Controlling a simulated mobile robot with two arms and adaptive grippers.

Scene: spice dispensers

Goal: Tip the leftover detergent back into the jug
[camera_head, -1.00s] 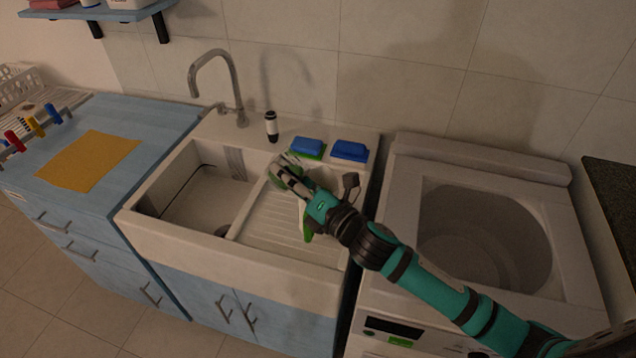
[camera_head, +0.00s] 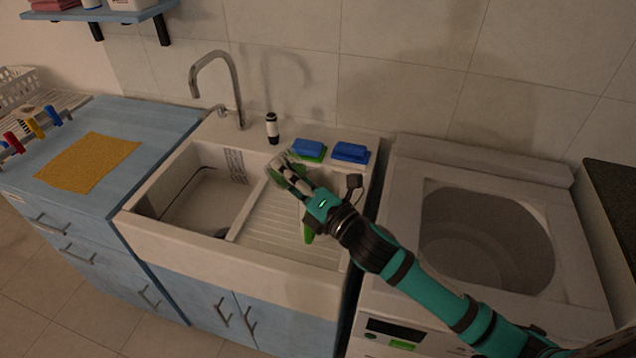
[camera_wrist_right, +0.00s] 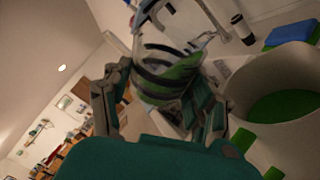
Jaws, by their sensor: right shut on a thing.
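My right gripper (camera_head: 284,172) reaches over the sink's ribbed drainboard and is shut on a clear cup. In the right wrist view, the cup (camera_wrist_right: 170,78) sits between my fingers (camera_wrist_right: 160,98), with green liquid and dark bands showing. The cup looks tilted, but its rim is hard to make out. A pale, wide-mouthed vessel with green inside, apparently the jug (camera_wrist_right: 245,88), stands to the right of the gripper there, apart from the cup. In the head view my arm hides most of it; a green part (camera_head: 308,235) shows below the wrist. My left gripper is out of view.
The sink (camera_head: 185,240) has an empty basin on the left. Behind it are a faucet (camera_head: 238,90), a black-and-white bottle (camera_head: 271,128) and two blue sponges (camera_head: 350,152). An open top-load washer (camera_head: 480,172) stands right. A yellow cloth (camera_head: 88,162) lies on the blue counter.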

